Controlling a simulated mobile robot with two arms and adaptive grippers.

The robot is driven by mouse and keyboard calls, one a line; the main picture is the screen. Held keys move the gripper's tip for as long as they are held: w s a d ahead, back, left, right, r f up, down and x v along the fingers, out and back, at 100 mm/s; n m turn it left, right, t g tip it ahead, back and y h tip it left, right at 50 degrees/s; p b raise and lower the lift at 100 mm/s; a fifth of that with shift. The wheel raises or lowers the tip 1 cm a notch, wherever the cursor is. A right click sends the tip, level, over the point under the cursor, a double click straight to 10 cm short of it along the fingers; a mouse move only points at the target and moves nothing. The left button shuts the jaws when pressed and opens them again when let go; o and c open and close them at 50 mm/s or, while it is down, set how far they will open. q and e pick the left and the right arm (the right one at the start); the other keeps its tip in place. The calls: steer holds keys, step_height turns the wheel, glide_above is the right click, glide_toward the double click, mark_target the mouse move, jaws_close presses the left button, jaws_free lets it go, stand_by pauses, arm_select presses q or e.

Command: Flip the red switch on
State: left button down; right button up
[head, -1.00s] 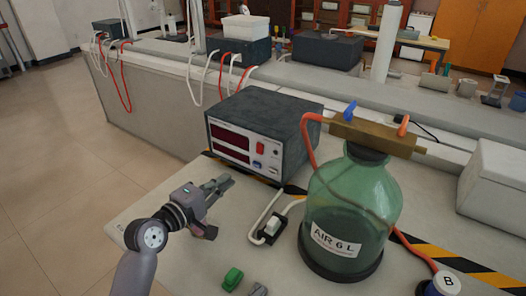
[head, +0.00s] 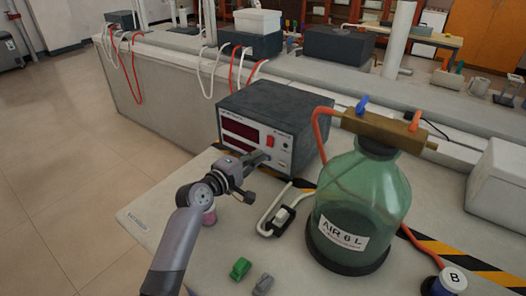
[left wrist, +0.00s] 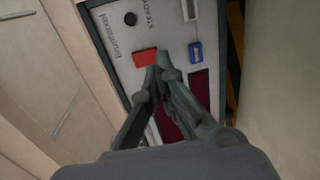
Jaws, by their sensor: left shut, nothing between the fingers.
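The red switch (head: 270,140) is on the white front panel of a dark box-shaped instrument (head: 285,107). In the left wrist view the red switch (left wrist: 145,57) shows beside my fingertips. My left gripper (head: 265,157) is shut and empty, pointing at the panel just below the red switch. In the left wrist view, the tips of the left gripper (left wrist: 161,64) overlap the switch's edge; I cannot tell whether they touch it. A blue switch (left wrist: 195,52) is on the same panel; in the head view my gripper hides it. My right gripper is not in view.
A green glass bottle (head: 352,205) labelled AIR 6 L stands right of the instrument, with an orange hose. A white cable and small switch block (head: 283,216) lie between. Small green (head: 240,268) and grey (head: 263,284) pieces lie in front. The bench's left front is mostly clear.

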arm_select(q)
steer(key=shift+x, duration=1.85)
steer(key=shift+w+d+f+b, duration=0.1)
steer(key=shift+f+b, duration=0.2)
steer(key=shift+b, duration=0.95)
steer(key=shift+r+t+b, duration=0.1)
steer(key=shift+t+b, duration=0.2)
steer(key=shift+r+p, duration=0.15)
steer(key=shift+p, duration=0.15)
glide_toward(270, 146)
steer(key=v, duration=0.4)
steer(key=shift+a+f, duration=0.35)
steer(key=shift+a, duration=0.05)
